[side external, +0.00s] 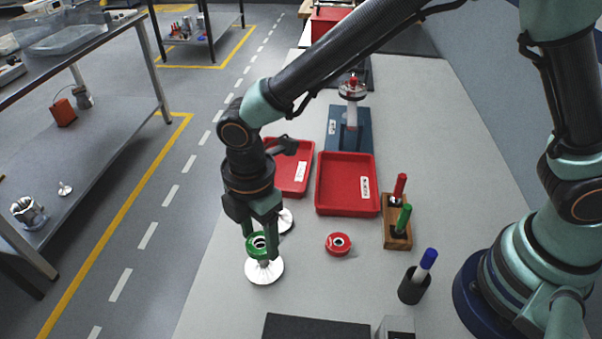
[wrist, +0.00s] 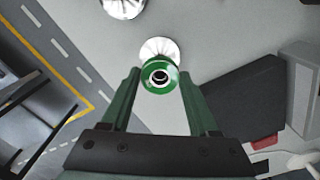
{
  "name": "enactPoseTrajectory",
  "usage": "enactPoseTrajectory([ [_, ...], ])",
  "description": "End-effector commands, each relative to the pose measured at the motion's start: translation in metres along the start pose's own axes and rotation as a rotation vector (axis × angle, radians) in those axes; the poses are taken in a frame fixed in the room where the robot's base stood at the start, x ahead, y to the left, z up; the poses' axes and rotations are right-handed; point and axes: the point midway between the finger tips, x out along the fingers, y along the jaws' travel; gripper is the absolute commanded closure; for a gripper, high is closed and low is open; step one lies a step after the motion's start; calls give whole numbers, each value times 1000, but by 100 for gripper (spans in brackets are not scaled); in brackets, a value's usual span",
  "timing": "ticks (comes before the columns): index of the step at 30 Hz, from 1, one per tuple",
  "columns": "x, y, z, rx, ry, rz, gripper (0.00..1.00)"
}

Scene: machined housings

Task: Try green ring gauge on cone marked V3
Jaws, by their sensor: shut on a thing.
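The green ring gauge (side external: 256,243) is between the fingertips of my gripper (side external: 261,238), which is shut on it. In the wrist view the green ring (wrist: 159,77) sits between the tips of my gripper (wrist: 160,80), its hole facing the camera. A silvery cone with a wide round base (side external: 264,270) stands right below the ring on the table. The same cone shows behind the ring in the wrist view (wrist: 158,47). I cannot tell whether the ring touches the cone. A second cone (side external: 285,221) stands behind my gripper, partly hidden. No V3 mark is readable.
A red ring gauge (side external: 338,243) lies on the table to the right. Two red trays (side external: 347,184) stand behind. A wooden stand (side external: 397,235) holds a red and a green handled tool. A dark cup (side external: 412,287) holds a blue marker. A dark box (side external: 315,328) is at the front.

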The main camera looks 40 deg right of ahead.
Motion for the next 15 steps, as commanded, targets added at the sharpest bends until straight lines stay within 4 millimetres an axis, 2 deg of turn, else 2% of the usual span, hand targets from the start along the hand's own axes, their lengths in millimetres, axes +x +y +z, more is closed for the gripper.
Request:
enactPoseTrajectory([
  [15, -20, 1, 0, 0, 2, 3, 100],
])
